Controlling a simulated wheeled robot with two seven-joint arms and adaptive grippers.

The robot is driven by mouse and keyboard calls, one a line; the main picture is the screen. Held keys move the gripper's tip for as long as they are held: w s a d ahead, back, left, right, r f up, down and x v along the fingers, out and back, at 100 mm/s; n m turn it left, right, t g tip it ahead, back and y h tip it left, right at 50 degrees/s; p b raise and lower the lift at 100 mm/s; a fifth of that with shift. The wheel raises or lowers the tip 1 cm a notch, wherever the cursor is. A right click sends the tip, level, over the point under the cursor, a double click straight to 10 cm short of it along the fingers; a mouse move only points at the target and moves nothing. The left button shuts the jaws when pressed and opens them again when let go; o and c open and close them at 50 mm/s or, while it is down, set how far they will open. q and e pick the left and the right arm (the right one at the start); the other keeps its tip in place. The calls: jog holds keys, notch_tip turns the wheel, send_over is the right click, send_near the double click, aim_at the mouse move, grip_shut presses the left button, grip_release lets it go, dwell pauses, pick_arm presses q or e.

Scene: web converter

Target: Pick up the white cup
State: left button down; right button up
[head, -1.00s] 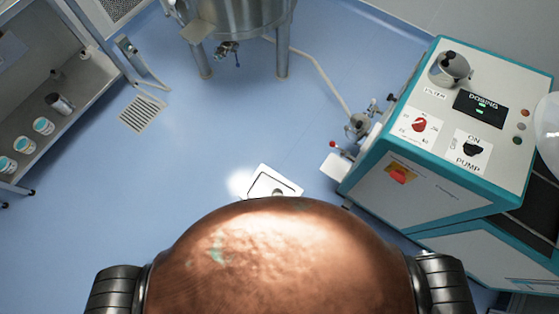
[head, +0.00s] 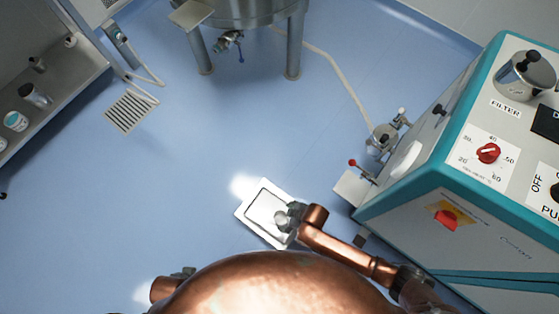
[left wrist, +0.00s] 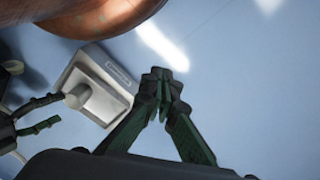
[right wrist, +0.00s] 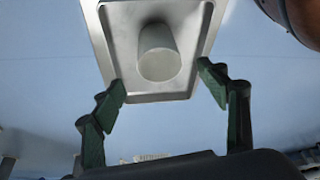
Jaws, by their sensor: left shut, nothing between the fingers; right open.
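The white cup (right wrist: 160,52) stands on a pale metal tray (right wrist: 189,93) in the right wrist view. The cup also shows in the left wrist view (left wrist: 77,97), and partly beside my gripper in the head view (head: 281,219). My right gripper (right wrist: 163,86) is open. Its fingers are spread to either side of the cup's line, and the cup lies just beyond the fingertips with nothing held. My left gripper (left wrist: 161,83) is shut and empty, to the right of the tray in the left wrist view. My rounded body hides the lower part of the head view.
A teal and white control cabinet (head: 400,200) stands close to the tray's right. A steel tank (head: 240,10) on legs stands at the back, with a hose (head: 335,70) to a valve. A shelf with small containers (head: 15,121) is at the left. Blue floor between is open.

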notch_tip(320, 180, down, 2)
jog(key=b, duration=0.5)
send_over(281, 220)
notch_tip(281, 220, down, 4)
jog(key=shift+d+f, duration=0.1)
jog(key=shift+f, duration=0.3)
pick_arm(q)
jog(key=w+d+f+t+h, duration=0.1)
jog(key=w+d+f+t, duration=0.3)
jog(key=w+d+f, duration=0.2)
notch_tip(281, 220, down, 3)
jog(key=shift+w+d+r+t+h, duration=0.15)
jog(key=shift+w+t+h, duration=0.2)
jog(key=shift+w, duration=0.75)
pick_arm(e)
jog(key=shift+w, duration=0.1)
jog(key=shift+r, duration=0.1)
jog(key=shift+c, duration=0.6)
jog(key=c, duration=1.1)
